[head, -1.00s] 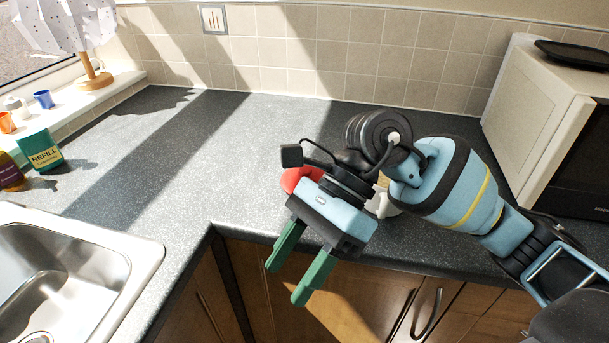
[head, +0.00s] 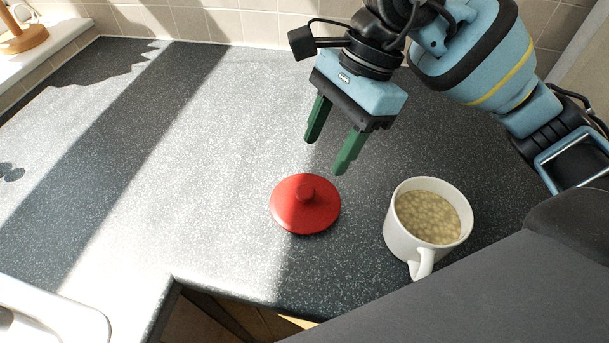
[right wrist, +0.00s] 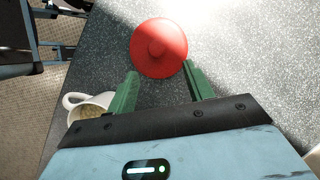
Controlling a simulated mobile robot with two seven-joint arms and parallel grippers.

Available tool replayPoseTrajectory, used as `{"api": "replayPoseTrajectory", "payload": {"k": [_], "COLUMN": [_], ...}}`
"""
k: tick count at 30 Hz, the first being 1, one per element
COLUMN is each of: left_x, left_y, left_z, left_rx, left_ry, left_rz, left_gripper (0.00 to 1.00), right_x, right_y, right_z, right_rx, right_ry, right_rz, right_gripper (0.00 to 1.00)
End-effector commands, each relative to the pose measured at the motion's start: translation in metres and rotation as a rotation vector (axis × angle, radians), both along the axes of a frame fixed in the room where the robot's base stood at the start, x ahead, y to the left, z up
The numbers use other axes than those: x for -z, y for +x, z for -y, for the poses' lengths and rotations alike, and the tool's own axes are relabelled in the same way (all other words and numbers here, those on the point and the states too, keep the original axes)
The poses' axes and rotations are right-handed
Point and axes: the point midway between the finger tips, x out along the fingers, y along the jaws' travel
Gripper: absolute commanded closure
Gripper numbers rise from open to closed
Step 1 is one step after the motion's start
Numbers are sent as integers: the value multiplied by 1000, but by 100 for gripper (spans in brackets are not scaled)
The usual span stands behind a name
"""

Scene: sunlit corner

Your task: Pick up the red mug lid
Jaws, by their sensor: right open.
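The red mug lid (head: 305,204) lies flat on the counter with its round knob up, half in sun and half in shade. It also shows in the right wrist view (right wrist: 158,47), just beyond the fingertips. My right gripper (head: 328,158) is open and empty, above the counter and a little behind the lid in the head view. Its green fingers also show in the right wrist view (right wrist: 160,72), spread apart and not touching the lid. My left gripper is not in view.
A white mug (head: 405,240) filled with a pale, lumpy drink stands right of the lid, its handle toward the counter's front edge. The counter (head: 190,150) left of the lid is clear.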

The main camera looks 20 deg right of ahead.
Motion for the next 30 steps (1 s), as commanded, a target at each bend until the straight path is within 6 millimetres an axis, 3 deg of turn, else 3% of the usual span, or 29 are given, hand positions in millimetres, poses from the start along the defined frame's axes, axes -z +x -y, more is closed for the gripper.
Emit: {"api": "replayPoseTrajectory", "payload": {"k": [9,19,30], "left_x": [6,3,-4], "left_y": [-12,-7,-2], "left_z": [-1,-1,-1], "left_rx": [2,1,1], "left_ry": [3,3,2], "left_rz": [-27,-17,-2], "left_gripper": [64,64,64], "right_x": [12,27,67], "right_y": [-1,-3,-9], "right_z": [-4,-12,-32], "right_rx": [-1,-2,-1], "right_ry": [-3,-1,-1], "right_rz": [-1,0,0], "right_gripper": [48,48,48]}}
